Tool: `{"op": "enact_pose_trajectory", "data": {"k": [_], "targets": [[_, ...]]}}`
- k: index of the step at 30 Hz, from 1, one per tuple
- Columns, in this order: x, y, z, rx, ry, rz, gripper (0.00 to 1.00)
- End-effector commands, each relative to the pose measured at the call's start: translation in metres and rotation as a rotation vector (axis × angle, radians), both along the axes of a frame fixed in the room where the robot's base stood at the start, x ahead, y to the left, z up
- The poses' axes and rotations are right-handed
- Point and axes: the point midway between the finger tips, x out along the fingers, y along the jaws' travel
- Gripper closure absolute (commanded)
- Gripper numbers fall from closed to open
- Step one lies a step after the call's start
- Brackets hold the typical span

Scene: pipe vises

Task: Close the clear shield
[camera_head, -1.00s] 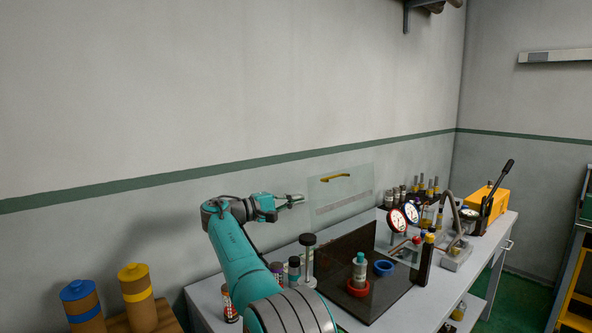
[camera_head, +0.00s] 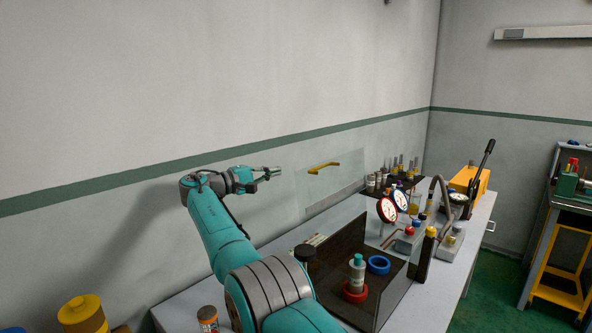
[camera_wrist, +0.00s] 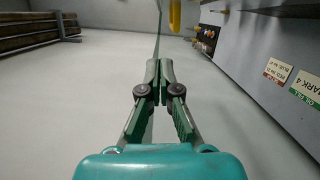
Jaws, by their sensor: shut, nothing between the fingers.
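The clear shield (camera_head: 332,184) stands raised as a see-through panel behind the dark work area on the bench. Its yellow handle (camera_head: 323,167) is near the panel's top, and a yellow handle shows at the top of the wrist view (camera_wrist: 174,14). My gripper (camera_head: 277,172) is to the left of the shield at about the height of the handle, apart from it. In the wrist view my gripper (camera_wrist: 160,64) has its fingertips together with nothing between them.
On the dark base (camera_head: 338,247) stand a teal-capped bottle (camera_head: 357,268) in a red ring and a blue ring (camera_head: 379,265). Two gauges (camera_head: 387,210) stand to the right. The wall is behind the bench.

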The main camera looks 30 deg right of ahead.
Motion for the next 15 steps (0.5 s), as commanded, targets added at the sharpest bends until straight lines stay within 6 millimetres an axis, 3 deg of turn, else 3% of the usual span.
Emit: {"op": "enact_pose_trajectory", "data": {"k": [9, 15], "targets": [[0.004, -0.052, 0.002, 0.001, 0.000, 0.000, 1.00], [0.002, -0.053, 0.002, 0.001, -0.002, 0.001, 1.00]]}}
